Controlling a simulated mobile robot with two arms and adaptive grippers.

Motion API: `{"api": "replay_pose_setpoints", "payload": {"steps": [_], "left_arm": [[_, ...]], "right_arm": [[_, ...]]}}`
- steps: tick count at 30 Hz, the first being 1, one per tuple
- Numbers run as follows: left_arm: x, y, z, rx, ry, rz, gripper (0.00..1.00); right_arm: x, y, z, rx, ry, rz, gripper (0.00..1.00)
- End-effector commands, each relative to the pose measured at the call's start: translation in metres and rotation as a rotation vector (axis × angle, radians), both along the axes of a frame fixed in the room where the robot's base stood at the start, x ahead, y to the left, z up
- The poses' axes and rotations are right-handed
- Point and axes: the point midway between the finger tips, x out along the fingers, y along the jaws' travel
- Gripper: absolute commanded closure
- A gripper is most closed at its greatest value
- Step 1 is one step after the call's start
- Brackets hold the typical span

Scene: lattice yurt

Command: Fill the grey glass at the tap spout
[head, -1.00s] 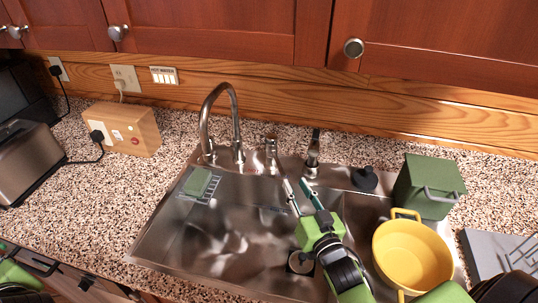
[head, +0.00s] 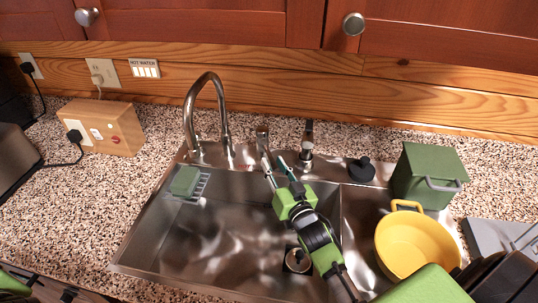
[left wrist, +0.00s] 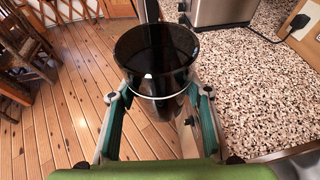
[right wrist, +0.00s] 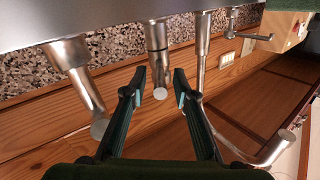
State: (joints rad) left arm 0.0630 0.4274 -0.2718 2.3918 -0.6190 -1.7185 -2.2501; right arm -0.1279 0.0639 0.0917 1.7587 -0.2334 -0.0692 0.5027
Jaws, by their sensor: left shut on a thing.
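The tap (head: 190,110) is a tall metal gooseneck at the sink's back edge, its spout curving down over the basin. A short metal lever post (head: 262,137) stands to its right. My right gripper (head: 275,166) is open over the sink, in front of this post. In the right wrist view the post's round end (right wrist: 160,93) shows between the parted fingers; I cannot tell whether they touch it. My left gripper (left wrist: 155,105) is shut on the dark grey glass (left wrist: 156,55), mouth towards the camera, away from the sink. Its contents are too dark to tell. The glass is not in the head view.
In the sink (head: 135,258) lies a green sponge (head: 185,180) on a rack. A yellow pot (head: 412,248), a green box (head: 425,175) and a black stopper (head: 361,171) are at the right. A wooden socket box (head: 100,125) stands at the left. The left counter is mostly clear.

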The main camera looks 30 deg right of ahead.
Motion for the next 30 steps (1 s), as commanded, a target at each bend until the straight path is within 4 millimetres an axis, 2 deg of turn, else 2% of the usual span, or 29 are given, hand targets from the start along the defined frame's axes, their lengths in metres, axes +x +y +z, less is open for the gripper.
{"api": "replay_pose_setpoints", "payload": {"steps": [3,8,20,23,24,30], "left_arm": [[0.0,0.0,0.005,0.001,-0.001,0.0,0.81],[0.0,0.0,0.007,0.001,-0.001,0.0,0.81],[0.0,0.0,0.007,0.001,-0.001,0.0,0.81],[0.0,0.0,0.007,0.001,-0.001,0.0,0.81],[0.0,0.0,0.007,0.001,-0.001,0.0,0.81],[0.0,0.0,0.008,0.001,-0.001,0.0,0.81]], "right_arm": [[0.02,-0.002,0.002,0.0,-0.001,0.0,0.73],[0.036,-0.003,0.001,-0.001,-0.001,0.001,0.73],[0.042,-0.004,0.0,0.0,0.0,0.0,0.73],[0.042,-0.004,0.0,0.0,0.0,0.0,0.97],[0.042,-0.004,0.0,0.0,0.0,0.0,1.0],[0.044,-0.004,0.001,0.0,0.002,0.001,1.0]]}}
